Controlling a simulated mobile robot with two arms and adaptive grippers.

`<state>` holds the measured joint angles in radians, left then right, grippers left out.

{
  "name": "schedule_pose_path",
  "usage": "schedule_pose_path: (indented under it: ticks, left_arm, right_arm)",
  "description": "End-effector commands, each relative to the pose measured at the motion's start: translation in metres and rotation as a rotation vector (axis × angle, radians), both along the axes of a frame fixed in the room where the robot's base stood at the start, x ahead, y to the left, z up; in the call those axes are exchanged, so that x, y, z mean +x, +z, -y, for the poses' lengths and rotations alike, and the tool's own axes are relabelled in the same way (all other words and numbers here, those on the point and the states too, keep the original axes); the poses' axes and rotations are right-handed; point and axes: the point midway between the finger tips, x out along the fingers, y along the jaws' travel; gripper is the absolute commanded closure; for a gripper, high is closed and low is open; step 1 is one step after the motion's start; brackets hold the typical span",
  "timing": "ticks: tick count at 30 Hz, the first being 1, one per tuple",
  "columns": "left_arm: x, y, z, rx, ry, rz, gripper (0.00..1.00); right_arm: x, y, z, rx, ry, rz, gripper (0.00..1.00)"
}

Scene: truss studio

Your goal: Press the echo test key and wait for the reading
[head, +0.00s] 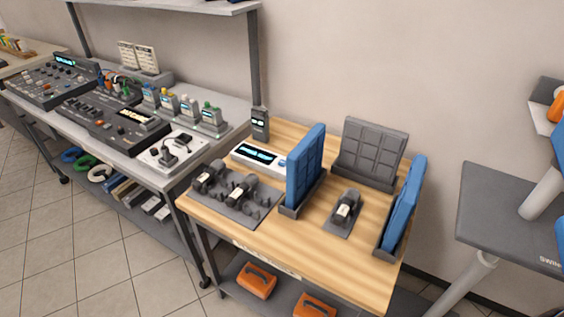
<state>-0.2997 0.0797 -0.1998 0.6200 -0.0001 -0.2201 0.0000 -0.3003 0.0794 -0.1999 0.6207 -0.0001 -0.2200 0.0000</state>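A white box with a lit cyan display (257,156) lies on the wooden-topped table (272,232), behind the grey tray. Its right end is partly covered by a blue panel (306,165). No key can be made out clearly on it, and the reading is too small to read. A small dark upright device with a little display (260,124) stands behind the box. I cannot tell which device carries the echo test key. Neither of my grippers is in view.
A grey tray (232,207) holds two dark microphone-like pieces; another lies on a grey pad (341,222) between the blue panel and a second blue panel (404,203). A grey gridded panel (370,150) stands behind. A bench with mixers (112,120) adjoins left. Orange cases (257,281) lie below.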

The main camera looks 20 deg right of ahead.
Motion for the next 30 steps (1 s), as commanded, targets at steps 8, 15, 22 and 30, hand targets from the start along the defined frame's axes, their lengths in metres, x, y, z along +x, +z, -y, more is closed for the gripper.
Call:
schedule_pose_path:
  ticks: [8, 15, 22, 30]
  left_arm:
    - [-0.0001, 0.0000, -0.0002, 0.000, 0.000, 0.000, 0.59]
    - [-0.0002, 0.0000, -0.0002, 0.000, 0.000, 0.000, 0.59]
    - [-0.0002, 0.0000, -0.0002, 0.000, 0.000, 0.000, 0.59]
    - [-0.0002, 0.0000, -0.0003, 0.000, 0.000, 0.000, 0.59]
  right_arm:
    - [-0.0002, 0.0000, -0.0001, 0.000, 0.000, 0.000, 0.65]
    - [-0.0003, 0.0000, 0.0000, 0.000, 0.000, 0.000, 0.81]
    - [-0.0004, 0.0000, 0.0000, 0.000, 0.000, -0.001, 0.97]
    - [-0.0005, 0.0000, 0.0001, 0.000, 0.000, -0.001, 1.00]
